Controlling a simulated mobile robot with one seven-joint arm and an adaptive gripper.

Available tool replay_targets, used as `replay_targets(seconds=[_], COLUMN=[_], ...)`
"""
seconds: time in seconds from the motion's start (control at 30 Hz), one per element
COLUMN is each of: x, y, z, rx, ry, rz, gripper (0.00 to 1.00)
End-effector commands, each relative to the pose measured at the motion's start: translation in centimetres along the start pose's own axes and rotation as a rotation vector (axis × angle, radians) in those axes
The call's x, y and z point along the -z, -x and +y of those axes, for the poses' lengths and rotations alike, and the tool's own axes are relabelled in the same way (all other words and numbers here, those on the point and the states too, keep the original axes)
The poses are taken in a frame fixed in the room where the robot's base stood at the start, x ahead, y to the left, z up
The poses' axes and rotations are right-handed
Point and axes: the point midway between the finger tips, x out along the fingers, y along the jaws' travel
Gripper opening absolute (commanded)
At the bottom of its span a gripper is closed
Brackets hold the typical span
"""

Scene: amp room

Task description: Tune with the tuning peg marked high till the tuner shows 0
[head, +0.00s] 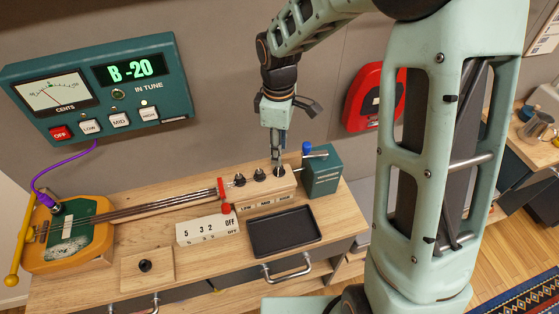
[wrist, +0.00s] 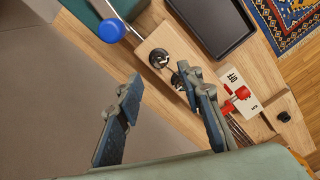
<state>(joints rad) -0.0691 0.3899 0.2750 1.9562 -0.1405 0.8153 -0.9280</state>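The green tuner (head: 100,85) on the wall reads "B -20", and its needle points left of centre. A small light above its HIGH button (head: 149,114) looks lit. The wooden peg block (head: 268,195) carries three dark pegs and the labels Low, Mid and High. The high peg (head: 278,171) is the rightmost, and in the wrist view (wrist: 160,58) it is nearest the blue knob. My gripper (head: 277,157) points down just above the high peg. In the wrist view my gripper (wrist: 160,82) is open, with the high peg just past its fingertips. I cannot tell if they touch.
A green box (head: 321,172) with a blue knob (head: 306,147) stands close right of the pegs. A black tray (head: 284,231) and a white number block (head: 208,230) lie in front. Strings run left to the yellow-green instrument body (head: 85,235). A red case (head: 375,98) hangs behind.

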Motion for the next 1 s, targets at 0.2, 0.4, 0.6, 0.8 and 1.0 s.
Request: replay_targets(seconds=[0.2,0.4,0.6,0.8,1.0], x=[-0.1,-0.1,-0.1,-0.1,-0.1], y=[-4.2,-6.1,-6.6,-6.6,-6.5], z=[-0.1,0.0,0.1,0.1,0.1], rx=[0.003,-0.001,-0.002,-0.002,-0.002], ry=[-0.001,-0.001,-0.002,-0.002,-0.003], rz=[-0.001,-0.001,-0.001,0.000,0.000], gripper=[0.34,0.34,0.34,0.30,0.08])
